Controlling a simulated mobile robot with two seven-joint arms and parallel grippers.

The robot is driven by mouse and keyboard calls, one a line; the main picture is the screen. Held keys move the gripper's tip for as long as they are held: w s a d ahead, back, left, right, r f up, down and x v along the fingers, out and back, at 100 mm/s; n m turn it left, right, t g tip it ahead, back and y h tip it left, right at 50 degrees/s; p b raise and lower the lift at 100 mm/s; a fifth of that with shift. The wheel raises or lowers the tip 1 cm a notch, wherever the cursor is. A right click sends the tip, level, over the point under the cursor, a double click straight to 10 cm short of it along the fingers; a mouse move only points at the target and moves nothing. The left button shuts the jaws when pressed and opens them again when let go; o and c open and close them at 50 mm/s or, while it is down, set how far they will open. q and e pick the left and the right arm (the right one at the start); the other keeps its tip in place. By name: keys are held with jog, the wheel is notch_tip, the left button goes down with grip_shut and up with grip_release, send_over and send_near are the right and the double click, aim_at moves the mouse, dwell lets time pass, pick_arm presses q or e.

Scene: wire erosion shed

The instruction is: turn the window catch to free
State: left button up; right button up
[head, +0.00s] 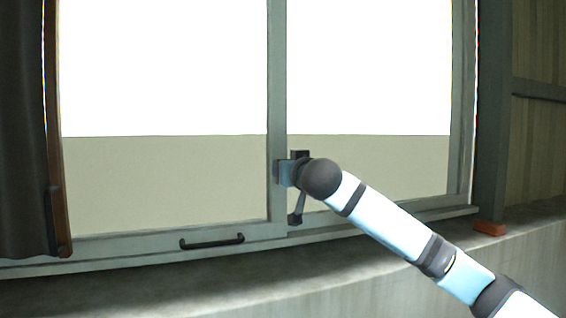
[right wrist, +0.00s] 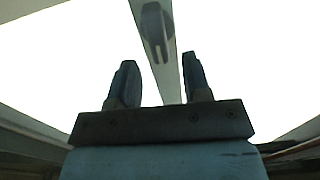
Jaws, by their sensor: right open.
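The window catch is on the upright bar (head: 277,80) between the two panes. A thin grey lever with a dark end (head: 295,218), which looks like its handle, hangs down and slightly left below my right wrist in the head view. In the right wrist view a dark rounded handle (right wrist: 155,25) shows on the bar, beyond the fingertips and roughly between their lines. My right gripper (right wrist: 161,80) is open, with nothing between its fingers. My left gripper is not in view.
A black pull handle (head: 212,242) is on the lower frame of the left pane. A dark curtain (head: 22,130) hangs at the left. A reddish block (head: 489,228) lies on the concrete sill (head: 150,290) at the right. The sill is otherwise mostly clear.

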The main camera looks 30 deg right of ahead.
jog(key=shift+p+x, duration=0.3)
jog(key=shift+x, duration=1.5)
jog(key=c, duration=0.6)
